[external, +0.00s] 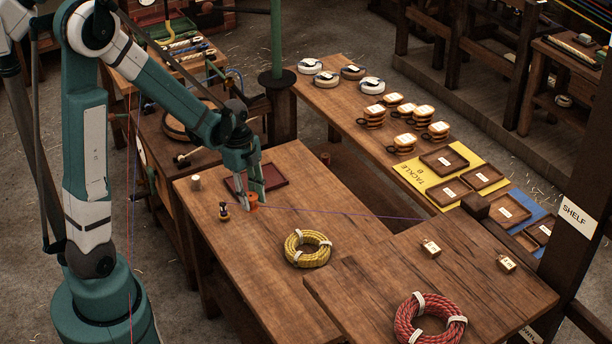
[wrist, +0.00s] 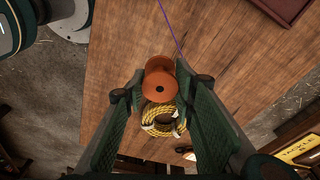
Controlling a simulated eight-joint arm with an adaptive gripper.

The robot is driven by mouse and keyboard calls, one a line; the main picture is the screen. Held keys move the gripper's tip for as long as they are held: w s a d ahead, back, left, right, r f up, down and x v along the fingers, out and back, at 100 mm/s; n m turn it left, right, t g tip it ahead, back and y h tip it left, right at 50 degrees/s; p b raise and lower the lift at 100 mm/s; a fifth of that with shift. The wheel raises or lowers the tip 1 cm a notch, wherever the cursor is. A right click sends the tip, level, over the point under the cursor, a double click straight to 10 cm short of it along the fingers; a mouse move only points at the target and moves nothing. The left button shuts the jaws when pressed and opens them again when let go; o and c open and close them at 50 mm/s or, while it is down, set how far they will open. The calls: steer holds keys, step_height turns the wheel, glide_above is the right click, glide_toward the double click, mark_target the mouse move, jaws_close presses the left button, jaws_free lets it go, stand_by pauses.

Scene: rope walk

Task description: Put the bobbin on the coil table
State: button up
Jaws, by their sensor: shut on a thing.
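Whether the bobbin touches the wood I cannot tell. A purple line (external: 340,213) runs right from near the bobbin. Which table is called the coil table is not labelled.
A dark red tray (external: 275,181) lies just behind my gripper. Two tagged blocks (external: 430,248) sit right. The back table (external: 345,100) holds several coils and trays. A green post (external: 278,40) stands behind.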

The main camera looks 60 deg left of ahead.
mark_target(250, 212)
steer(key=shift+f+b, duration=0.55)
steer(key=shift+f, duration=2.2)
steer(key=shift+f+b, duration=0.5)
steer(key=shift+f, duration=1.55)
steer(key=shift+f, duration=0.15)
steer(key=o, duration=0.8)
steer(key=shift+s+a+r+p, duration=0.1)
steer(key=shift+a+r+p, duration=0.25)
steer(key=shift+r, duration=1.7)
steer(key=shift+s+a+r+p, duration=0.2)
steer(key=shift+r+p, duration=0.3)
steer(key=shift+r, duration=1.5)
steer(key=shift+s+a+r+p, duration=0.1)
steer(key=shift+a+r+p, duration=0.25)
steer(key=shift+r, duration=1.7)
steer(key=shift+d, duration=0.1)
